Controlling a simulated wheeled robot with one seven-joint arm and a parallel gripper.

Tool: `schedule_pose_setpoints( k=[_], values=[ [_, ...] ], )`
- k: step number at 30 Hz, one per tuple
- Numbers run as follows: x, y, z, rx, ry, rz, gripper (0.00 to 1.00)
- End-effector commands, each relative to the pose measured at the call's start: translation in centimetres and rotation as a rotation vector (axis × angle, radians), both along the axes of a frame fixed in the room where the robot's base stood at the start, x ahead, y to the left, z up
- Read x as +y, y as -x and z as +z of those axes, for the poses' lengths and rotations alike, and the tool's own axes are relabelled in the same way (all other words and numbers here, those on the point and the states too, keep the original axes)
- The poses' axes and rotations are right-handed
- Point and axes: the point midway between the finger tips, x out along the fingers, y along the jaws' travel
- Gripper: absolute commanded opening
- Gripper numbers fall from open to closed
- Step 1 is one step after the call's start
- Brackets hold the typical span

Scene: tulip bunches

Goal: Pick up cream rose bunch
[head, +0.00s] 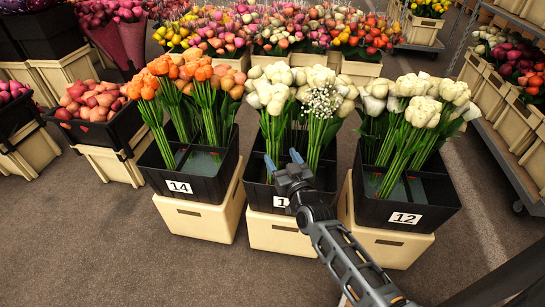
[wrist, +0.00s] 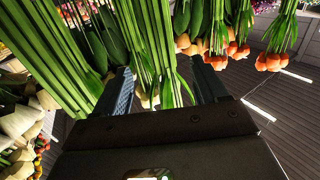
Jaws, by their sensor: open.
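Cream flower bunches (head: 270,88) stand upright in the middle black crate (head: 262,190). A second bunch there (head: 322,100) has tiny white sprays among its cream blooms. More cream bunches (head: 420,98) stand in the right crate, labelled 12 (head: 405,216). I cannot tell which blooms are roses. My gripper (head: 283,158) is open in front of the middle crate's stems, below the blooms. In the wrist view the picture looks upside down, and green stems (wrist: 150,50) show between the two fingers of my gripper (wrist: 162,88). The wrist view does not show whether the fingers touch the stems.
Orange bunches (head: 195,82) stand in the left crate, labelled 14 (head: 180,187). Mixed bunches (head: 290,30) line the back. A metal rack (head: 510,165) stands at the right. The floor (head: 120,250) in front is clear.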

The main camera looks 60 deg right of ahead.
Motion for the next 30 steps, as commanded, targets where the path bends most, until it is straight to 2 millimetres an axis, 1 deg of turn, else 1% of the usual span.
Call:
schedule_pose_setpoints(
  k=[3,8,12,15,19,25,26,30],
  values=[
    [-0.9,-1.1,0.0,-0.002,0.001,0.0,0.72],
    [-1.8,-2.3,0.3,-0.003,0.0,0.0,0.72],
    [-3.0,-4.0,0.8,-0.003,0.0,-0.001,0.72],
    [-3.8,-4.9,0.6,-0.001,0.0,0.001,0.72],
    [-4.2,-5.5,0.7,-0.001,0.001,0.002,0.72],
    [-4.2,-5.5,0.7,0.0,0.0,0.002,0.72],
    [-4.2,-5.5,0.7,0.0,0.0,0.002,0.7],
    [-4.2,-5.5,0.7,0.0,0.0,0.002,0.57]
  ],
)
